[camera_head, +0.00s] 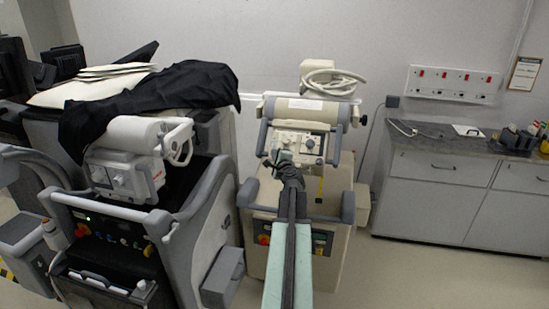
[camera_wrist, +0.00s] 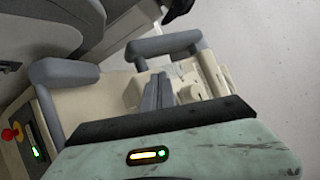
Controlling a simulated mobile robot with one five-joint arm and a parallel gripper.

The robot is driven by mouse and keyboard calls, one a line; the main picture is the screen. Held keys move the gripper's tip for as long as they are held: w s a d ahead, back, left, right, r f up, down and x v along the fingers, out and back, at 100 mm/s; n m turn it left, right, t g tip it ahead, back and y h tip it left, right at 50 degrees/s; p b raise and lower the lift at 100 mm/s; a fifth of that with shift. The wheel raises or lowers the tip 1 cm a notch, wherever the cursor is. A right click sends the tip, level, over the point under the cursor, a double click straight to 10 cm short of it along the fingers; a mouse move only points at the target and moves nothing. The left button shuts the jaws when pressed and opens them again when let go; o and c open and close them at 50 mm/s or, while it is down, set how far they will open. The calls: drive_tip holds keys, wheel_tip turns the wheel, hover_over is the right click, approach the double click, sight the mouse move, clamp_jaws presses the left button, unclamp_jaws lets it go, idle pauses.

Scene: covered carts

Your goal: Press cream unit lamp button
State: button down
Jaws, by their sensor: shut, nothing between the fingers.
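The cream unit (camera_head: 256,260) stands in the middle of the head view, with a panel of knobs and dials (camera_head: 312,146) on its upper head. My gripper (camera_head: 279,159) is shut and empty, in front of the lower left of that panel. The wrist view also shows my shut fingers (camera_wrist: 158,78) in front of the cream head (camera_wrist: 214,74). I cannot tell whether the fingers touch it. Which control is the lamp button is too small to tell. My arm hides part of the unit's lower front.
A grey-and-black unit (camera_head: 190,215) with a white head (camera_head: 128,172) stands close on the left. A dark cloth (camera_head: 200,90) covers a cart behind it. A counter with drawers (camera_head: 440,185) is at the right. Grey handles (camera_head: 335,128) frame the cream head.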

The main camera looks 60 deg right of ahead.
drive_tip(key=shift+w+d+f+b, duration=0.1)
drive_tip(key=shift+d+f+b, duration=0.2)
idle(0.7)
drive_tip(key=shift+r, duration=0.1)
drive_tip(key=shift+s+a+r+p, duration=0.2)
drive_tip(key=shift+a+r+p, duration=0.3)
drive_tip(key=shift+a+p, duration=0.1)
drive_tip(key=a+r+p, duration=0.1)
drive_tip(key=s+a+r+p, duration=0.1)
drive_tip(key=a+r+p, duration=0.1)
drive_tip(key=shift+a+r, duration=0.2)
drive_tip(key=shift+r, duration=0.05)
idle(0.4)
idle(0.7)
